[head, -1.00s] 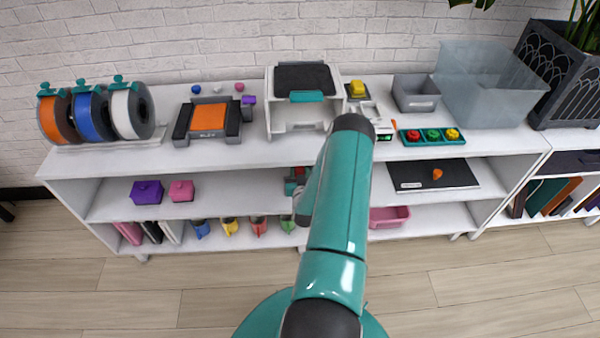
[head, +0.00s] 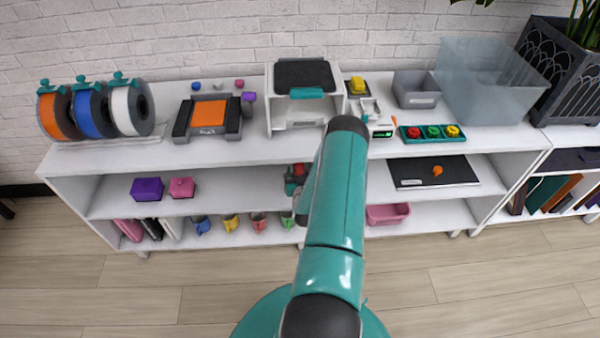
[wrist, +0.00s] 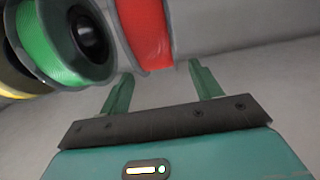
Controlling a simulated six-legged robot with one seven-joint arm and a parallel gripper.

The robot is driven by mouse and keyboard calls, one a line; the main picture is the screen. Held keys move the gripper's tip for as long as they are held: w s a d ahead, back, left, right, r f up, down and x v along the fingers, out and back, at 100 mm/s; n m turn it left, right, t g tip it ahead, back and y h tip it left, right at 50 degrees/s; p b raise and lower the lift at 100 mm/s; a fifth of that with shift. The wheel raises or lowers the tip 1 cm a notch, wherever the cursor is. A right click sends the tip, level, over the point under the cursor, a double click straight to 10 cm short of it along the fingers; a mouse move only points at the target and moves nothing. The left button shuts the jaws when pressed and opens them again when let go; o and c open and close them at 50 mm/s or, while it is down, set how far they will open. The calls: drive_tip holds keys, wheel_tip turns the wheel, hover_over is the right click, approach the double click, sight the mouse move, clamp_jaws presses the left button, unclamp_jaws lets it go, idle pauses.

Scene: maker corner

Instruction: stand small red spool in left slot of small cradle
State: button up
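In the wrist view a red spool (wrist: 146,30) shows at the top, cut off by the frame edge. A green spool (wrist: 62,40) is to its left, with a yellow spool (wrist: 15,80) partly in view at the far left. My gripper (wrist: 160,70) is open, its two teal fingers apart with the red spool just beyond the tips and nothing clearly held between them. In the head view a small red item (head: 299,170) shows on the middle shelf beside my arm, mostly hidden. I cannot make out the small cradle with certainty.
A teal tray (head: 432,141) holds red, green and yellow round pieces. A purple box (head: 147,189) and mugs are lower. Floor in front is clear.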

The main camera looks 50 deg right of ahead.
drive_tip(key=shift+s+a, duration=0.1)
drive_tip(key=v, duration=1.3)
drive_tip(key=shift+s+a, duration=0.2)
